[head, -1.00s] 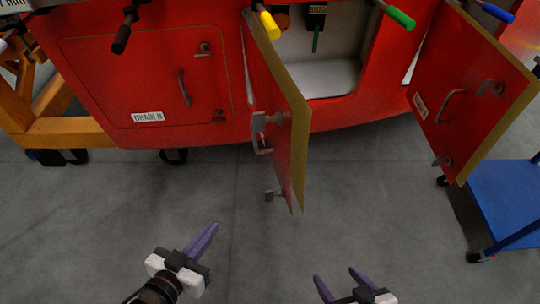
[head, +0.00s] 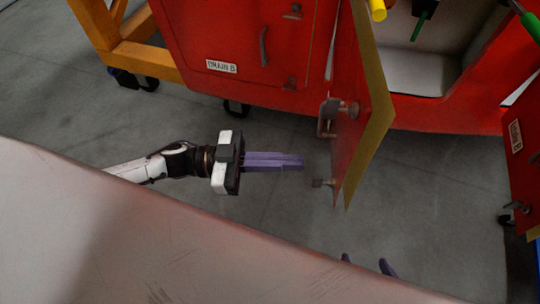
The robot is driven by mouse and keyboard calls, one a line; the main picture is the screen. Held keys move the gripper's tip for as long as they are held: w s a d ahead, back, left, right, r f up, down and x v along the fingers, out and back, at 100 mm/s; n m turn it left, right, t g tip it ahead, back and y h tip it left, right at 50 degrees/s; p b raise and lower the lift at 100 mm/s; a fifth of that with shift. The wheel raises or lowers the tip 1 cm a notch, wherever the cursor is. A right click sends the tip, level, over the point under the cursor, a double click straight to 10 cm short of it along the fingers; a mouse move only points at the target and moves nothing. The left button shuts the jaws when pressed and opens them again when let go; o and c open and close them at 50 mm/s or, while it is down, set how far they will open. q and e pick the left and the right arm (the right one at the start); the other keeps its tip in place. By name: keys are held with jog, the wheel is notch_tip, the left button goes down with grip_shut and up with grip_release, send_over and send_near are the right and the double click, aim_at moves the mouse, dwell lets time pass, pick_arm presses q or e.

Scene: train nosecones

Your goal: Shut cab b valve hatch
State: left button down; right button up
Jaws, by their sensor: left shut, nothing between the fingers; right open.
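A red hatch door (head: 350,105) with a yellowish edge stands swung open in the middle of the head view. It carries a metal handle (head: 326,118) and small latches on its left face. The bay behind it is open. I cannot read a label on this door, so I cannot tell for sure that it is the cab b valve hatch. My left gripper (head: 300,162) is shut and empty, left of the door's lower part, with a gap between. My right gripper (head: 367,263) is open below the door; only its fingertips show.
A closed red hatch labelled DRAIN B (head: 221,66) is at upper left, beside an orange stand (head: 145,62). Another open labelled red door (head: 520,165) is at the right edge. A pale surface close to the camera blocks the lower part.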

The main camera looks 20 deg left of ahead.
aim_at(343, 163)
pick_arm(q)
jog(key=x, duration=0.7)
jog(key=shift+w+d+p, duration=0.15)
jog(key=shift+d+p, duration=0.05)
jog(key=shift+p, duration=0.2)
